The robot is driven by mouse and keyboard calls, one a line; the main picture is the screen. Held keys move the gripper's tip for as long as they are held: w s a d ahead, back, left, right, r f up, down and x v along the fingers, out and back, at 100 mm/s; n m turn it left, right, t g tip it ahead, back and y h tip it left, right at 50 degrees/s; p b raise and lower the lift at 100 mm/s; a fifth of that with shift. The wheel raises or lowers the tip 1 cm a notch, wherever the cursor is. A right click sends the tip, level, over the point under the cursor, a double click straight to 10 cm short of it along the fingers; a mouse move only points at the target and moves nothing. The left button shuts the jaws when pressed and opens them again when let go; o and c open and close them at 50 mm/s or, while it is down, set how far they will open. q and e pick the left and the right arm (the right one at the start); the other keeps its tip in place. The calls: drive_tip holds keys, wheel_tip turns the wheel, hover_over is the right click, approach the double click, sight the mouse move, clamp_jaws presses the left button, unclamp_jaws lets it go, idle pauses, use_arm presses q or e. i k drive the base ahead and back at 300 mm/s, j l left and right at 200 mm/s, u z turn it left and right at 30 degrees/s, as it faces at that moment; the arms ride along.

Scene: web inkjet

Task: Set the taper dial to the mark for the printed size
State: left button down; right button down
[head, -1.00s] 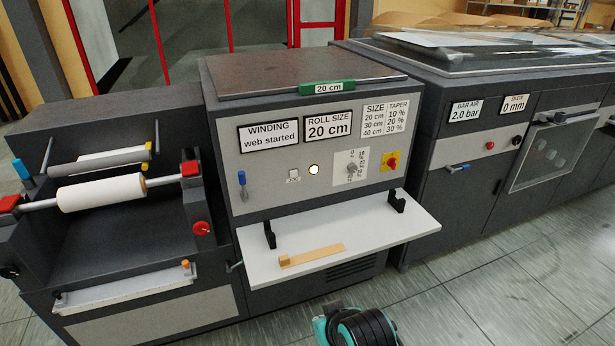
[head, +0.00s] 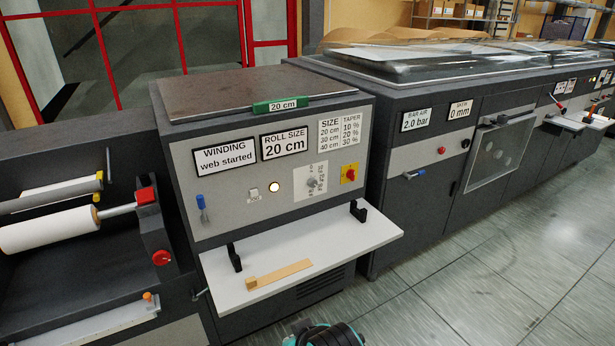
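The taper dial (head: 317,183) is a small grey knob on a white scale plate on the grey cabinet front; its marks and pointer are too small to read. The roll size sign (head: 285,143) reads 20 cm. The size and taper chart (head: 338,133) pairs 20 cm with 10 %, 30 cm with 20 % and 40 cm with 30 %. Neither gripper shows clearly; only a teal and black part of mine is at the bottom edge, well below the dial.
A yellow and red switch (head: 349,174) sits right of the dial; a lit round lamp (head: 274,187) and a blue-handled lever (head: 202,204) sit left. A white shelf (head: 340,245) with black brackets and a wooden piece (head: 279,274) juts out below. Floor at right is clear.

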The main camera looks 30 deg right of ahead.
sight(311, 182)
drive_tip(key=l+z, duration=0.2)
drive_tip(key=l, duration=0.25)
drive_tip(key=i+l+z, duration=0.15)
drive_tip(key=l, duration=0.3)
drive_tip(key=l+z, duration=0.2)
drive_tip(key=l, duration=0.25)
drive_tip(key=i+l+z, duration=0.15)
drive_tip(key=l, duration=0.25)
drive_tip(key=i+l+z, duration=0.2)
drive_tip(key=l, duration=0.2)
drive_tip(key=l+z, duration=0.15)
drive_tip(key=l, duration=0.25)
drive_tip(key=i, duration=0.05)
